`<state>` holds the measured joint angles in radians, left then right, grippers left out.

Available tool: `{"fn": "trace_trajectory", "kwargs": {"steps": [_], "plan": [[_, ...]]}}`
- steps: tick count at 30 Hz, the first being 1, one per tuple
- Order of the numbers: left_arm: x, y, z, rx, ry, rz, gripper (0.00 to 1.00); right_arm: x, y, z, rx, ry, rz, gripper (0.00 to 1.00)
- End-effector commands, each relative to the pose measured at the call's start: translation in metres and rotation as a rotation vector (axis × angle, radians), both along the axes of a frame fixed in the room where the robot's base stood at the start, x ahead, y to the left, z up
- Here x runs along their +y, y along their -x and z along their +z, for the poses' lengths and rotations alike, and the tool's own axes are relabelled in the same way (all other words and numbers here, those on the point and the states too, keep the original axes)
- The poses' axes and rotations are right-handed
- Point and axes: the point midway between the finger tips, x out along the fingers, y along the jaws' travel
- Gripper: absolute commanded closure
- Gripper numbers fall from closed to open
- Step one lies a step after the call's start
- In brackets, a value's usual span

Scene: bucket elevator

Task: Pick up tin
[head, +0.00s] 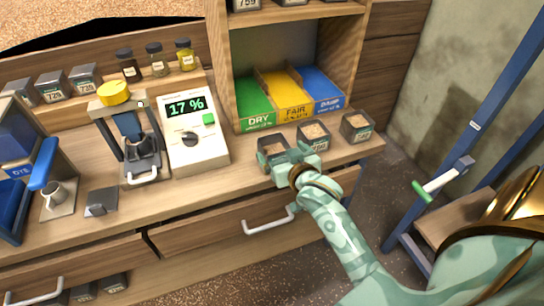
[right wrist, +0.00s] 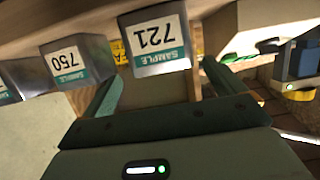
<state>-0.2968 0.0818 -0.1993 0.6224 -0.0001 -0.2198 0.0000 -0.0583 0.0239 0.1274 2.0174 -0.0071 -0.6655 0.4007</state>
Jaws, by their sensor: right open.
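In the right wrist view the tin labelled SAMPLE 721 (right wrist: 155,45) appears upside down, ahead of and between the spread fingers (right wrist: 163,82). The tin labelled 750 (right wrist: 77,63) stands beside it, outside the fingers. Contact with the 721 tin cannot be told. My left gripper is not in view.
Behind the tins are green DRY, yellow FAIR and blue bins (head: 280,103) in a wooden shelf. A meter reading 17 % (head: 193,125) stands left of the tins. A drawer handle (head: 268,224) juts out below. A blue frame (head: 490,110) stands at the right.

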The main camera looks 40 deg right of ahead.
Motion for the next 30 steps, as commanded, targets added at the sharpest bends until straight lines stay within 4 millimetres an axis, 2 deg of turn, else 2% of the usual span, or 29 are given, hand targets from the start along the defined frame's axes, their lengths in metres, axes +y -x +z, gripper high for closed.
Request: {"fn": "trace_trajectory", "kwargs": {"steps": [12, 20, 24, 26, 30], "plan": [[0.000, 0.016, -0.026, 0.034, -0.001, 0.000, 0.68, -0.007, -0.050, -0.019, 0.001, -0.001, 0.001, 0.05], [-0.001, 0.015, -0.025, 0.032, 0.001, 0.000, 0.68, -0.008, -0.052, -0.017, 0.000, -0.001, 0.001, 0.05], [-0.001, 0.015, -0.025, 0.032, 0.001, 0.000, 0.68, -0.008, -0.052, -0.017, 0.000, -0.001, 0.001, 0.44], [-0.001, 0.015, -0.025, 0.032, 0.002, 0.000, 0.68, -0.008, -0.052, -0.017, 0.000, -0.001, 0.001, 0.58], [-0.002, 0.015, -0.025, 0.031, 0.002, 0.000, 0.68, -0.008, -0.052, -0.017, -0.001, -0.001, 0.001, 0.58]]}}
